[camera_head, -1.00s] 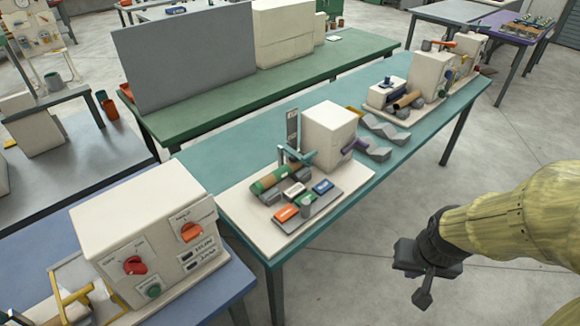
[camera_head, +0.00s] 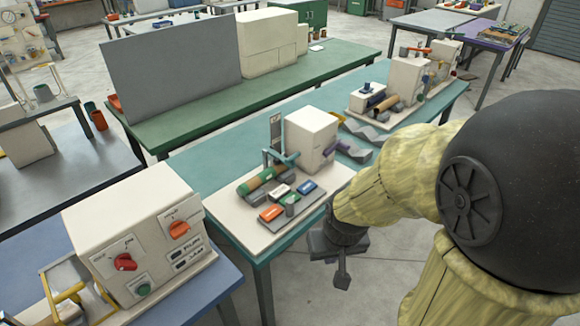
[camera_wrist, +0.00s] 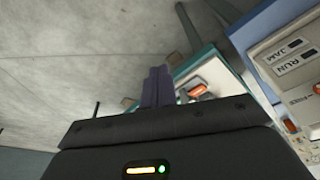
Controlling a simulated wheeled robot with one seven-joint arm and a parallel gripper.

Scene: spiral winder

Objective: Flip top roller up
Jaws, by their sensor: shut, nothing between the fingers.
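The spiral winder station stands on a white base plate (camera_head: 232,225) on the teal table. It has a white box (camera_head: 311,138), a green and brown roller (camera_head: 262,181) lying at an angle, and a teal lever (camera_head: 281,159) beside an upright grey plate. I cannot tell for sure which part is the top roller. My gripper (camera_head: 342,278) hangs in front of the table's near edge, to the right of the station and apart from it. In the wrist view my fingers (camera_wrist: 157,86) are together and empty.
Orange (camera_head: 271,213) and blue (camera_head: 307,186) blocks lie in front of the roller. A blue table (camera_head: 215,278) with a white control box (camera_head: 140,230) stands at the near left. A second winder-like station (camera_head: 385,92) sits farther back. Open floor lies right of the teal table.

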